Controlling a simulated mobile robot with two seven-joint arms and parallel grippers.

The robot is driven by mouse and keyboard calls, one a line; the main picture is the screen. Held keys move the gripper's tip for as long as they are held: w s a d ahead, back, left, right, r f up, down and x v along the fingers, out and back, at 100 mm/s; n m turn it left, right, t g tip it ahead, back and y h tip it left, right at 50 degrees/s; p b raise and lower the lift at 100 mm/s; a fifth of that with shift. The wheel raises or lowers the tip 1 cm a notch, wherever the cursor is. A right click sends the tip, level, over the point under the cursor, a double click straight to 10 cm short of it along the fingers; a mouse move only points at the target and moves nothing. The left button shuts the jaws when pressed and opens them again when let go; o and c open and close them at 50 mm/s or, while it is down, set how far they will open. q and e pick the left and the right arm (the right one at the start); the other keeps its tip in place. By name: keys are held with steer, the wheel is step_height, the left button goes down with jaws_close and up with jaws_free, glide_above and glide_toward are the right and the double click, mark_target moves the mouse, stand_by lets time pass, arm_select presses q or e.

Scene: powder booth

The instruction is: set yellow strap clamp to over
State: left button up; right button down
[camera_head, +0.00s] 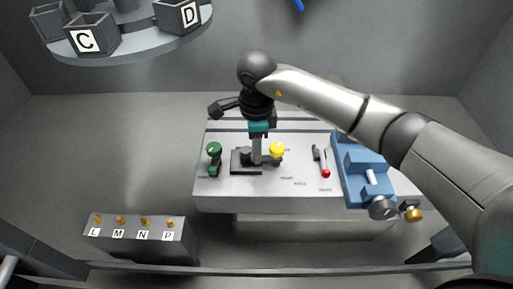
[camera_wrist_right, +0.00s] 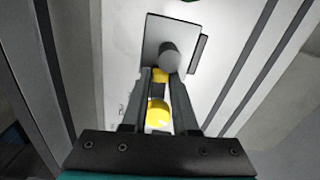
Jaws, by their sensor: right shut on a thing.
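The yellow strap clamp shows its round yellow knob (camera_head: 277,149) on the grey fixture block, just right of my right gripper (camera_head: 258,158). In the right wrist view its yellow parts (camera_wrist_right: 158,114) lie between the two fingers of my right gripper (camera_wrist_right: 163,76), which is shut on it. A grey cylinder on a dark plate (camera_wrist_right: 170,55) shows just beyond the fingertips. The fingers hide part of the clamp, so its exact setting cannot be read. My left gripper is not in view.
A green-knobbed clamp (camera_head: 214,150) stands left on the block and a red-tipped lever (camera_head: 325,172) right. A blue vise (camera_head: 366,170) is at the block's right. A peg rack (camera_head: 140,236) stands front left. A round shelf with bins (camera_head: 130,42) is at the upper left.

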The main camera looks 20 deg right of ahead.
steer(key=shift+w+d+m, duration=0.1)
steer(key=shift+w+m, duration=0.2)
steer(key=shift+m, duration=0.4)
steer(key=c, duration=0.7)
jaws_free()
steer(key=shift+r, duration=0.1)
step_height(320, 180, up, 15)
steer(key=shift+r+b, duration=0.1)
steer(key=shift+b, duration=0.35)
